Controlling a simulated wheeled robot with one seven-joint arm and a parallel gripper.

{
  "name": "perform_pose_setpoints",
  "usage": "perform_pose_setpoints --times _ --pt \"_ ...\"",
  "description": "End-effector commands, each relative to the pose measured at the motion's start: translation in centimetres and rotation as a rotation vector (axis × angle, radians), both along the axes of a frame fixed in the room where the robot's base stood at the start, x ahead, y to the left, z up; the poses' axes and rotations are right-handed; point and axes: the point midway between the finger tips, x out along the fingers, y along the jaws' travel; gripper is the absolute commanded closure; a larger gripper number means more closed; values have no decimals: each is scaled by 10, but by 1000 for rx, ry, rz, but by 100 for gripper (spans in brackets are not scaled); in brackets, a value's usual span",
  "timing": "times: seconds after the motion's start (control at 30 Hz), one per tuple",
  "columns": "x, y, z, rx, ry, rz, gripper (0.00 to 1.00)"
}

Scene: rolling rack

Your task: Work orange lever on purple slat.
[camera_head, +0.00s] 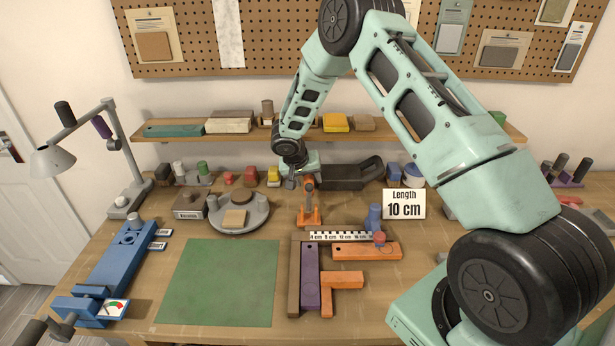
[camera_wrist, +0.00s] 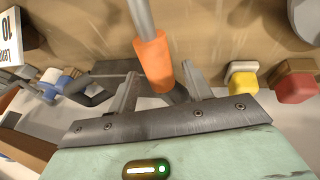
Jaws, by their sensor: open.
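A clamp-like fixture with an orange base (camera_head: 309,217) stands upright behind the measuring strip. An orange grip on a grey rod, which I take as its lever, shows in the wrist view (camera_wrist: 154,62). My gripper (camera_head: 299,182) is open at the top of this fixture. In the wrist view its two fingers (camera_wrist: 158,82) stand apart on either side of the orange grip; contact cannot be told. The purple slat (camera_head: 311,278) lies flat on the table in front, between a brown slat (camera_head: 294,275) and an orange L-shaped piece (camera_head: 341,283), apart from the fixture.
A measuring strip (camera_head: 340,236) and an orange bar (camera_head: 362,252) lie behind the slats. A sign (camera_head: 404,204) reads "Length 10 cm". A grey turntable (camera_head: 256,217) stands left. A black tray (camera_head: 348,176) is behind my gripper. The green mat (camera_head: 219,281) is clear.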

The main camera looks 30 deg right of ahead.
Motion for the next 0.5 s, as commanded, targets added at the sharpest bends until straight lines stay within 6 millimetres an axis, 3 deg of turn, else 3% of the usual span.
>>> perform_pose_setpoints --times 0.37,0.5 --pt "1 -2 -5 1 -1 -1 50" --pt "1 -2 -4 1 -1 -1 89"
